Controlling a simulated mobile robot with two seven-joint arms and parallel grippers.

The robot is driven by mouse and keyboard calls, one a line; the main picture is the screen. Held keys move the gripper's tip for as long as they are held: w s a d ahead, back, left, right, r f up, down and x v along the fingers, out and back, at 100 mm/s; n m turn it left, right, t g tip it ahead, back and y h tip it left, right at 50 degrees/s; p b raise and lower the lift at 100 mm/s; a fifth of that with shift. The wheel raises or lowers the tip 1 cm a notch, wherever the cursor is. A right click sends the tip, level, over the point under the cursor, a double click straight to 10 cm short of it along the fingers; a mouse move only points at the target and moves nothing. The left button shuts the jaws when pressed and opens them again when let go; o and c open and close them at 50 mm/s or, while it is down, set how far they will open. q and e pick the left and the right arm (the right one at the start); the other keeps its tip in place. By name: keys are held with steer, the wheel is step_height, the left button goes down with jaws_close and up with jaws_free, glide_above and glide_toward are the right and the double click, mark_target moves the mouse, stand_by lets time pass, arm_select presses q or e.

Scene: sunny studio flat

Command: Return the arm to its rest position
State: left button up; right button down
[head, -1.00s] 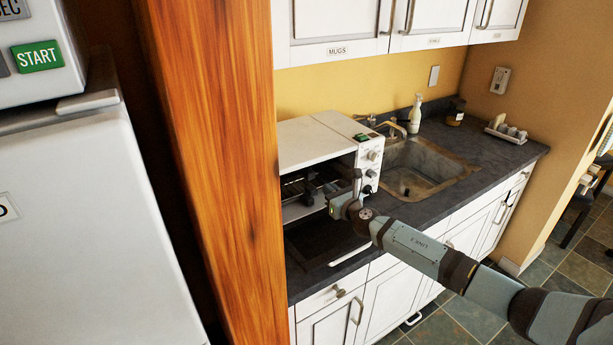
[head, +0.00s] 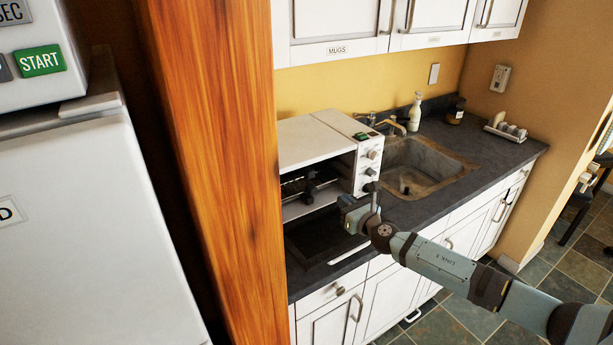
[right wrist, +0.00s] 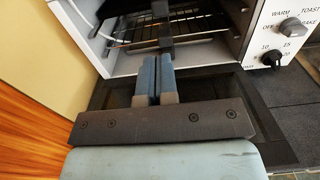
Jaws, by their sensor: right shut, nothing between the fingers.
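My right gripper (head: 342,203) is in front of the open toaster oven (head: 312,133), above its lowered door. In the right wrist view its two blue-grey fingers (right wrist: 154,78) are closed together with nothing between them. They point towards the oven opening and its wire rack (right wrist: 120,33). A dark object (head: 310,188) is inside the oven; I cannot tell what it is. It also shows in the right wrist view (right wrist: 163,12) beyond the fingertips. My left gripper is not in view.
The oven door (head: 318,236) lies open over the dark counter (head: 425,205). A wooden post (head: 215,170) stands close on the left. A sink (head: 425,165), soap bottle (head: 415,112) and small rack (head: 506,130) are to the right. Wall cabinets (head: 340,25) hang above.

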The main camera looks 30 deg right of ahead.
stand_by(0.4)
steer(key=s+a+m+h, duration=0.1)
steer(key=m, duration=0.1)
steer(key=s+a+f+m+h, duration=0.1)
steer(key=s+a+m, duration=0.1)
steer(key=m, duration=0.1)
steer(key=s+a+f+m, duration=0.1)
steer(key=s+m, duration=0.1)
steer(key=m, duration=0.1)
steer(key=shift+a+h, duration=0.3)
steer(key=shift+h, duration=0.1)
steer(key=s+a+f+m+g+y, duration=0.1)
steer(key=s+a+m+g, duration=0.35)
steer(key=s+m, duration=0.6)
steer(key=s+a+f+m+g, duration=0.1)
steer(key=s+a+m+g, duration=0.35)
steer(key=s+m, duration=0.6)
steer(key=s+a+f+m+g+y, duration=0.1)
steer(key=s+a+m+g, duration=0.4)
steer(key=s, duration=0.9)
steer(key=w+a+f+t+y, duration=0.1)
steer(key=w+a+f+t, duration=0.1)
steer(key=f, duration=0.5)
steer(key=w+a+f+t+y, duration=0.1)
steer(key=w+a+f+t, duration=0.2)
steer(key=f, duration=0.4)
steer(key=shift+w+t+y, duration=0.4)
steer(key=shift+w+t, duration=0.05)
steer(key=shift+t, duration=0.55)
